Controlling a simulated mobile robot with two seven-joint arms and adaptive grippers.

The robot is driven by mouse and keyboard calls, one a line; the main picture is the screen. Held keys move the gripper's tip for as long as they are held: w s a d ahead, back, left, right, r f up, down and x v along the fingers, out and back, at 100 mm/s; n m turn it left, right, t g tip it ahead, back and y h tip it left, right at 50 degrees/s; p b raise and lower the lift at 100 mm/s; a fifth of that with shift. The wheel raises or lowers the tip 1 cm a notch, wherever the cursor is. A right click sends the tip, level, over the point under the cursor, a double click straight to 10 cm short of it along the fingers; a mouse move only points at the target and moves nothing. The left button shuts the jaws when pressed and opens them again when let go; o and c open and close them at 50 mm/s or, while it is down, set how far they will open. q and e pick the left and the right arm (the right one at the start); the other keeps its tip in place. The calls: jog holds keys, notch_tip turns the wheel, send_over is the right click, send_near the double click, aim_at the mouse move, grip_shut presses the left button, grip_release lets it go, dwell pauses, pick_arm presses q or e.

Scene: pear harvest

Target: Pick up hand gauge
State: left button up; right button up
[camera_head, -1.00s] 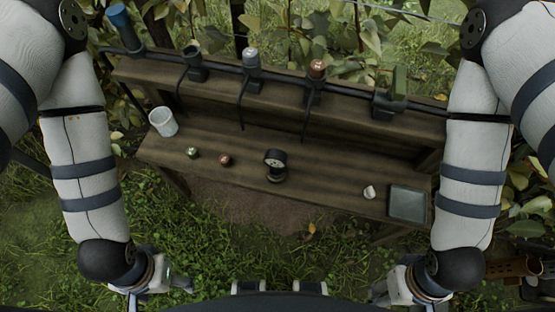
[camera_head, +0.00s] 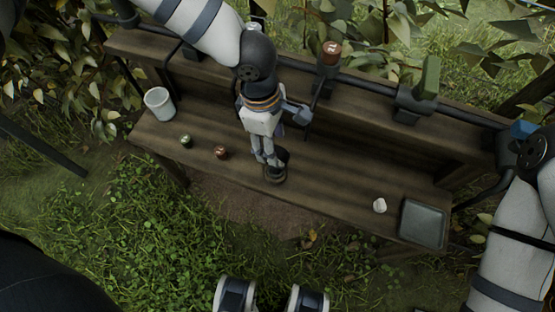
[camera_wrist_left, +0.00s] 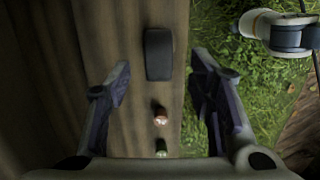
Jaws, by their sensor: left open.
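The hand gauge (camera_head: 276,174), dark with a round base, stands on the wooden bench near its front edge. Its upper part is partly hidden behind my left gripper (camera_head: 268,158). In the left wrist view the gauge appears as a dark blocky shape (camera_wrist_left: 158,54) between and slightly beyond the fingers. My left gripper is open there (camera_wrist_left: 160,82), with one finger on each side and visible gaps to the gauge. My right arm shows at the right of the head view, but its gripper is out of frame.
On the bench (camera_head: 330,190) are a white cup (camera_head: 159,104), a green-topped small item (camera_head: 186,141), a reddish one (camera_head: 221,152), a small white piece (camera_head: 379,205) and a grey tray (camera_head: 423,223). A raised back shelf with a rail stands behind.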

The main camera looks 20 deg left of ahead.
aim_at(283, 156)
pick_arm(q)
jog(key=f, duration=0.5)
jog(key=shift+d+f+b, duration=0.1)
jog(key=shift+d+b, duration=0.2)
jog(key=shift+b, duration=0.05)
grip_shut()
